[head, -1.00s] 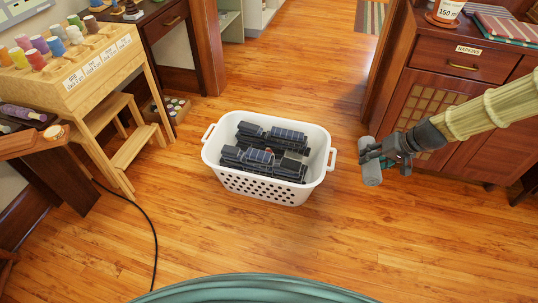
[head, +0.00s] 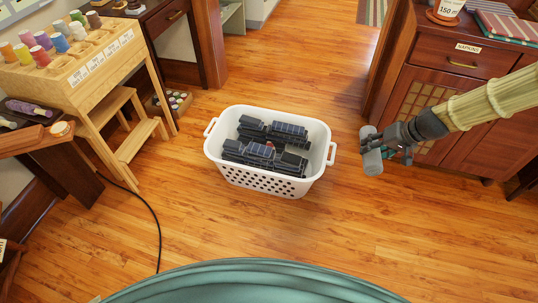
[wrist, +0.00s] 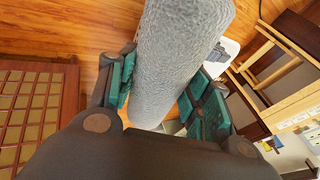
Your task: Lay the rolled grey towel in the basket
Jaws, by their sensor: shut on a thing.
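The rolled grey towel (head: 371,150) is held in my gripper (head: 384,147), to the right of the basket and above floor level. In the wrist view the towel (wrist: 180,60) is a thick grey roll between the green-padded fingers of my gripper (wrist: 165,100), which are shut on it. The white basket (head: 265,183) stands on the wooden floor in the middle of the head view, with a handle at each end and holes in its side. Dark toy-like locomotives (head: 265,150) lie inside it. The basket's rim also shows in part in the wrist view (wrist: 232,46), behind the towel.
A wooden cabinet (head: 440,80) stands at the right, near my arm. A wooden spool rack (head: 85,75) with a step stool (head: 135,135) is at the left. A black cable (head: 150,215) lies on the floor. The floor around the basket is clear.

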